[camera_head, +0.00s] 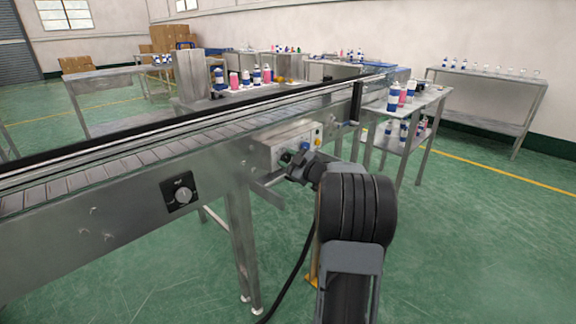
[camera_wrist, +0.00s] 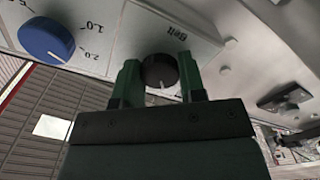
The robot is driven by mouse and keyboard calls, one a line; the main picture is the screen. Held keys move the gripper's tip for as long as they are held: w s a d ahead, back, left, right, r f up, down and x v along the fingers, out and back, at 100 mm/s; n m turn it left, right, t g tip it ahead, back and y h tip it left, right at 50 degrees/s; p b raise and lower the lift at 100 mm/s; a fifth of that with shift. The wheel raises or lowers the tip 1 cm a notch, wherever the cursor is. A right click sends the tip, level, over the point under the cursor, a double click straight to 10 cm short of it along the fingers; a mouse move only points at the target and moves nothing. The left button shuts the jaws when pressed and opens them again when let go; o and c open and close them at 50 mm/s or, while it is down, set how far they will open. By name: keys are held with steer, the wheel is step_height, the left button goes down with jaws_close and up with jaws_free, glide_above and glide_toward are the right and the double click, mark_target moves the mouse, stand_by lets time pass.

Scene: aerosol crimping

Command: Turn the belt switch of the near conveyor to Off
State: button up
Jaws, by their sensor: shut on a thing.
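The near conveyor (camera_head: 110,175) runs diagonally from the left foreground toward the back right. A control box (camera_head: 270,157) is mounted on its side, and my gripper (camera_head: 290,157) is at the front of it. In the wrist view the belt switch is a round black knob (camera_wrist: 159,71) beside a white label reading "Belt". My gripper's two dark green fingers (camera_wrist: 158,74) stand on either side of the knob and are shut on it. The knob's lower part and any Off mark are hidden or unreadable.
A blue knob (camera_wrist: 47,40) with a number scale sits beside the switch on the panel. A table with bottles (camera_head: 425,103) stands at the right. Green floor at the right foreground is clear.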

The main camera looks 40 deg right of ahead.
steer(key=shift+n+b, duration=0.65)
steer(key=shift+n, duration=0.55)
steer(key=o, duration=0.9)
steer(key=shift+s, duration=0.1)
steer(key=s, duration=0.4)
steer(key=s+d+p, duration=0.1)
steer(key=s, duration=0.4)
steer(key=s+d+p, duration=0.1)
steer(key=s, duration=0.3)
steer(key=shift+s+d, duration=0.2)
